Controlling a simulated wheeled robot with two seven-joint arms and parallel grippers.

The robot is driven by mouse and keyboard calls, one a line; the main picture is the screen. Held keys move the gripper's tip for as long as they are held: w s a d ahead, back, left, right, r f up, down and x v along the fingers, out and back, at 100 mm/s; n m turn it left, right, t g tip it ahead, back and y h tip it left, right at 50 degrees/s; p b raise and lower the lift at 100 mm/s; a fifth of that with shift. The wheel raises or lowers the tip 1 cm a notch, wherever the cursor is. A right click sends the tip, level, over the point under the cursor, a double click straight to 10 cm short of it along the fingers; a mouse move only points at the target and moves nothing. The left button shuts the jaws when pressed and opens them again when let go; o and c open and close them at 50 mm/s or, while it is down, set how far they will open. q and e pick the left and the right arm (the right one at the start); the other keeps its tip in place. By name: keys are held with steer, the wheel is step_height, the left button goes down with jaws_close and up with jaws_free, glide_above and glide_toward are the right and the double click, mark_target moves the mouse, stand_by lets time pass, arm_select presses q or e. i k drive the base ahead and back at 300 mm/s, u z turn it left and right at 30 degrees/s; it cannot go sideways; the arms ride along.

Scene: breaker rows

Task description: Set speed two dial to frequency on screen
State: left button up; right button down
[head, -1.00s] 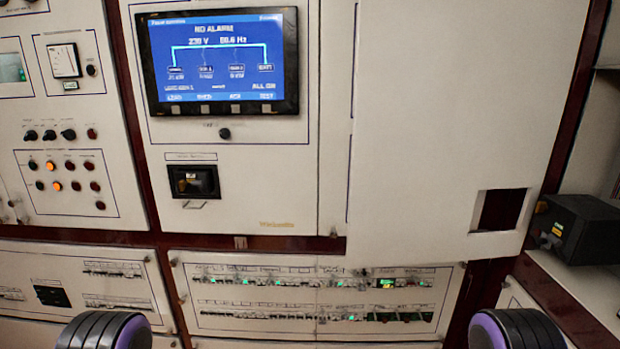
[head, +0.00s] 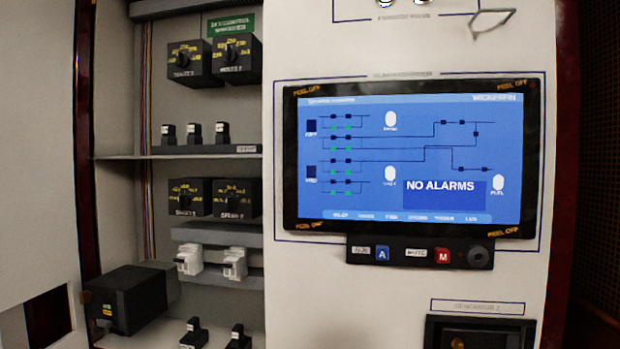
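In the open cabinet, two black dial boxes with yellow markings stand on the middle shelf. The right one (head: 237,200) has a blurred label that looks like "SPEED 2", and the left one (head: 187,197) carries a similar label. Their knob settings are too small to read. A large blue screen (head: 408,155) to the right shows a line diagram and "NO ALARMS"; I can read no frequency on it. The other screen, with a voltage and a blurred Hz reading, is out of view now. Neither gripper is in view.
Two more dial boxes (head: 212,60) stand on the top shelf under a green label (head: 231,25). Small black switches (head: 194,133) and white breakers (head: 212,262) sit below. A black box (head: 127,298) juts out at lower left. Buttons (head: 415,255) lie under the screen.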

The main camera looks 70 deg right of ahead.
mark_target(231, 203)
steer(key=z, duration=3.6)
steer(key=k, duration=0.5)
steer(key=u, duration=4.1)
